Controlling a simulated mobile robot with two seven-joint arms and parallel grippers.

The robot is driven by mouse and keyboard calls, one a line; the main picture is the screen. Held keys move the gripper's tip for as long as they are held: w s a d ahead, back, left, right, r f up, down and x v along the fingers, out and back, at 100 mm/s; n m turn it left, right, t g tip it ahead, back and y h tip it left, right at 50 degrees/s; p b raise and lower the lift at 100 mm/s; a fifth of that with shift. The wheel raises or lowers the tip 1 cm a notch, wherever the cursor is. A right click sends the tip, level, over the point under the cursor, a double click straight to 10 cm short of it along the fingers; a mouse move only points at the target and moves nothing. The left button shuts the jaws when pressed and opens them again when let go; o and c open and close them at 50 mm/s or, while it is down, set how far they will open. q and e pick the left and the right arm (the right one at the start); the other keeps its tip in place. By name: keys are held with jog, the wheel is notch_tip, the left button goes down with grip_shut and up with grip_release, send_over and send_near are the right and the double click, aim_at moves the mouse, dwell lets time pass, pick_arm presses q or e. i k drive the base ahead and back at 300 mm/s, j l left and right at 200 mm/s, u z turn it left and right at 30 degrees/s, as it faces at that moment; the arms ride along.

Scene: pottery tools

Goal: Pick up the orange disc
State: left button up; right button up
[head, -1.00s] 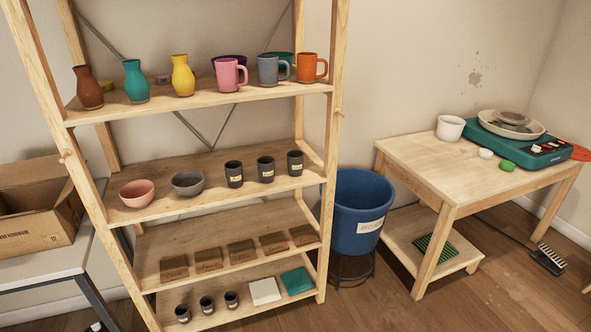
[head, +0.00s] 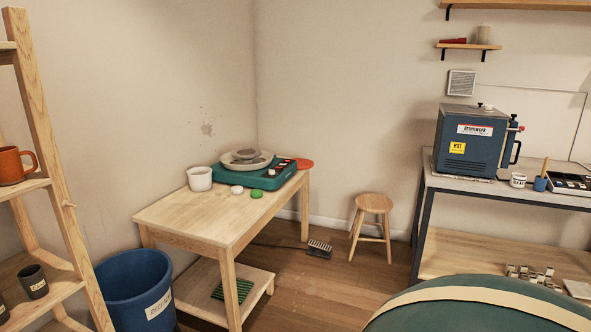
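A flat orange-red disc (head: 306,164) lies at the far right corner of the light wooden table (head: 185,215), in the head view. It is just right of the teal pottery wheel (head: 262,179), which hides part of its left side. Neither of my grippers is in view.
On the table are a white pot (head: 200,179), a white round piece (head: 237,190) and a green one (head: 257,194). A blue bucket (head: 130,285) and wooden shelf (head: 45,150) stand left. A kiln (head: 470,140) stands right.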

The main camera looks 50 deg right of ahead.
aim_at(302, 164)
jog(key=z, duration=1.75)
